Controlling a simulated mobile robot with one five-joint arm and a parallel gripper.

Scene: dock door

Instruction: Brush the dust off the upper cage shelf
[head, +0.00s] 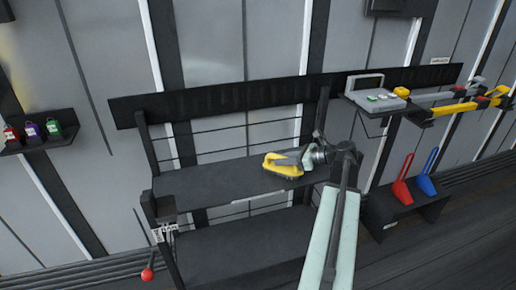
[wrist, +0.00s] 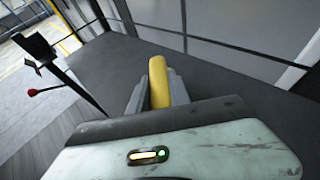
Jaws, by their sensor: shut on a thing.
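The upper cage shelf (head: 205,180) is a dark flat board between the cage's side posts. A yellow brush (head: 283,165) is on or just above its right half, with its head low at the shelf surface. My gripper (head: 304,158) is shut on the brush and comes in from the right. In the wrist view my gripper (wrist: 155,95) has its grey fingers on either side of the yellow brush handle (wrist: 159,80). The shelf (wrist: 215,85) spreads out behind it. The brush's bristles are hidden in the wrist view. I cannot make out dust on the shelf.
A lower shelf (head: 245,245) lies beneath. A red-knobbed lever (head: 147,274) hangs at the cage's left post. A grey case (head: 375,99) sits on a wall shelf at right; red (head: 402,185) and blue (head: 427,178) scoop-like tools stand below. Three small padlocks sit at far left.

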